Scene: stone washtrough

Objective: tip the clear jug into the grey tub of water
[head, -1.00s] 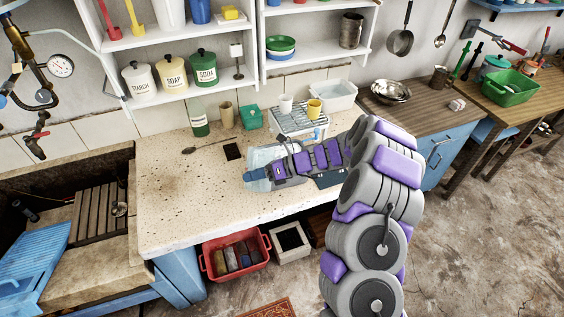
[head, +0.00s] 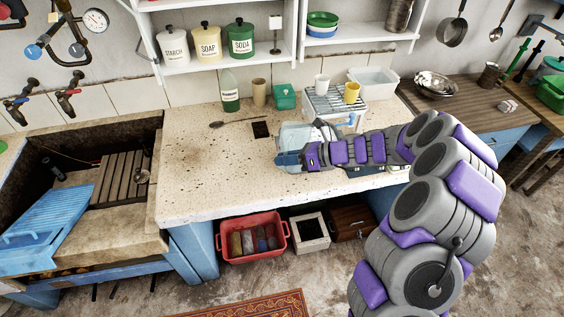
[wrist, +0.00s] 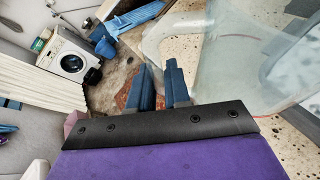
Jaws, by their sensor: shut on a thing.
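The clear jug (head: 296,134) is at the middle of the stone counter, partly hidden behind my gripper. In the wrist view the jug (wrist: 205,45) is a large clear wall to the right of my fingers. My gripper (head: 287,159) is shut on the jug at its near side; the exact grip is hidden. Its blue fingers show in the wrist view (wrist: 162,88). I cannot tell whether the jug touches the counter. A whitish translucent tub (head: 374,80) stands at the back right of the counter. I cannot pick out a grey tub of water with certainty.
A white rack (head: 337,103) with a white cup (head: 322,83) and a yellow cup (head: 351,92) stands behind my arm. A green bottle (head: 230,92), beige cup (head: 259,91) and teal box (head: 285,96) stand along the back. The counter's left part is clear.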

